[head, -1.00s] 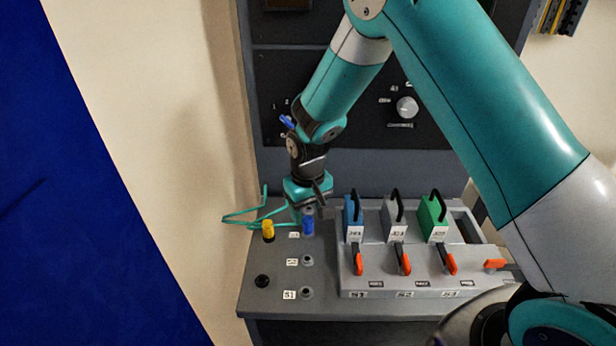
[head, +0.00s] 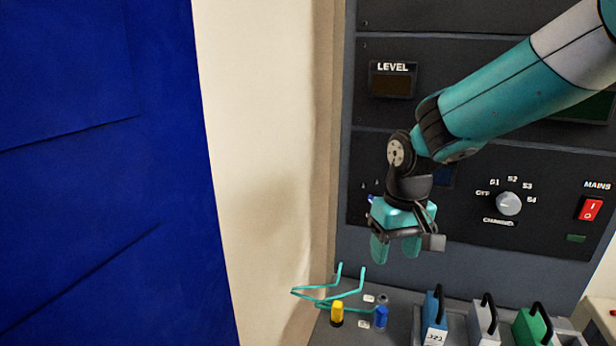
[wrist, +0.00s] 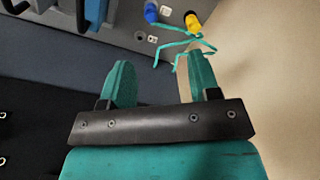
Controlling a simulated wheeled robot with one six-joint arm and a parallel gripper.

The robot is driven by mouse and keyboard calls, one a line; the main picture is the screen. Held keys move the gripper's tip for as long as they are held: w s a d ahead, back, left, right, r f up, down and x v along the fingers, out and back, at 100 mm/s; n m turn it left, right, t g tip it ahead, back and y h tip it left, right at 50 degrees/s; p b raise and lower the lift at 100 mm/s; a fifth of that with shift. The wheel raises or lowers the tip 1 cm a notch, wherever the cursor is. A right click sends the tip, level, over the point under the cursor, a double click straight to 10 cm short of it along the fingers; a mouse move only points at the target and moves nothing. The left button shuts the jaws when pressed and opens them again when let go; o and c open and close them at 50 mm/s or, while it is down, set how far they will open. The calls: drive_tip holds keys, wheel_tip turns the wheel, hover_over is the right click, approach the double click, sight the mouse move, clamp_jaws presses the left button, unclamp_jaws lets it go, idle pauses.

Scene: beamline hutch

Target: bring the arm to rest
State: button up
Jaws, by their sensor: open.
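My gripper (head: 396,250) hangs in the air above the back left of the bench, in front of the dark rack panel. Its two teal fingers point down and stand apart with nothing between them. In the wrist view the open fingers (wrist: 155,82) show too, with the bench beyond them. My arm comes in from the upper right of the head view.
Blue (head: 435,318), grey (head: 485,322) and green (head: 533,328) handled modules stand to the right. The rack panel has a selector knob (head: 508,203) and a red mains switch (head: 590,209).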

drive_tip(key=s+a+r+n+y, duration=0.1)
drive_tip(key=s+a+r+n, duration=0.1)
drive_tip(key=s, duration=0.9)
drive_tip(key=s+a+r+n+y, duration=0.1)
drive_tip(key=s+r, duration=0.3)
drive_tip(key=s, duration=0.8)
drive_tip(key=shift+s+a+r+n+y, duration=0.15)
drive_tip(key=shift+a+r+n+y, duration=0.25)
drive_tip(key=shift+n+y, duration=0.45)
drive_tip(key=shift+c, duration=1.3)
drive_tip(key=shift+s, duration=0.1)
